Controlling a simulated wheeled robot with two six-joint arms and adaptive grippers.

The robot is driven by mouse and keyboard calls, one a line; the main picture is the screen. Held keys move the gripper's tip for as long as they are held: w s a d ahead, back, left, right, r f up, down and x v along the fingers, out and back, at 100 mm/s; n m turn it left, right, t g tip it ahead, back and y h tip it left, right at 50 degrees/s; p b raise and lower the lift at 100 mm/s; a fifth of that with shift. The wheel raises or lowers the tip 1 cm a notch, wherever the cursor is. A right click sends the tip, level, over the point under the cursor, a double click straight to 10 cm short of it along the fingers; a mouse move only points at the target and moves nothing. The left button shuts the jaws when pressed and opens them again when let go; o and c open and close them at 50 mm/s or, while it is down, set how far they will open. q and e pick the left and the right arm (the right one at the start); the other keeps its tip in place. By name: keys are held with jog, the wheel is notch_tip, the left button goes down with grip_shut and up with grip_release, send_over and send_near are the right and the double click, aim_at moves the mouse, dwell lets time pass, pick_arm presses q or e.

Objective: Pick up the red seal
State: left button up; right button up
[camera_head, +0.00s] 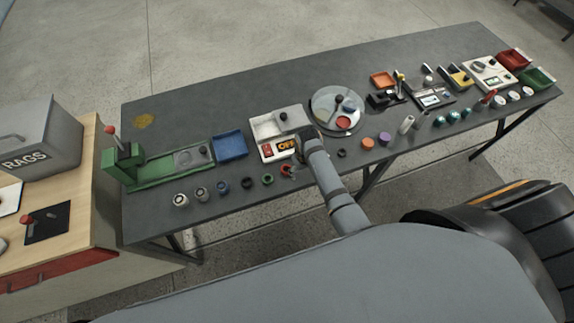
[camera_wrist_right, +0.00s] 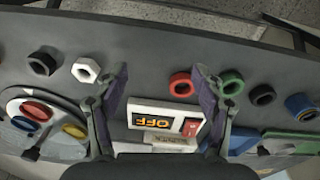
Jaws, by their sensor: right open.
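The red seal (camera_head: 286,170) is a small thick ring lying near the front edge of the grey table, in front of the OFF panel. In the right wrist view the red seal (camera_wrist_right: 181,84) shows between the fingertips, nearer the right-hand finger. My right gripper (camera_wrist_right: 160,86) is open and empty above the table, with its two purple-grey fingers spread. My left gripper is not in view.
A green ring (camera_wrist_right: 232,82) and a white hex nut (camera_wrist_right: 86,70) lie close on either side. The white panel (camera_wrist_right: 158,122) with an OFF display is below the seal in the wrist view. A round tray (camera_head: 320,100) and blue bin (camera_head: 230,146) stand farther back.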

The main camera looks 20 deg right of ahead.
notch_tip(320, 180, up, 5)
jog(key=n+g, duration=0.1)
send_over(286, 168)
jog(key=f, duration=0.5)
jog(key=shift+s+d, duration=0.1)
jog(key=shift+s, duration=0.1)
jog(key=shift+w+f, duration=0.1)
jog(key=shift+f, duration=0.1)
jog(key=f+b, duration=0.5)
jog(key=b, duration=0.2)
jog(key=shift+w+f, duration=0.2)
jog(key=shift+r, duration=0.2)
jog(key=c, duration=1)
jog(key=shift+r, duration=0.15)
jog(key=shift+c, duration=0.2)
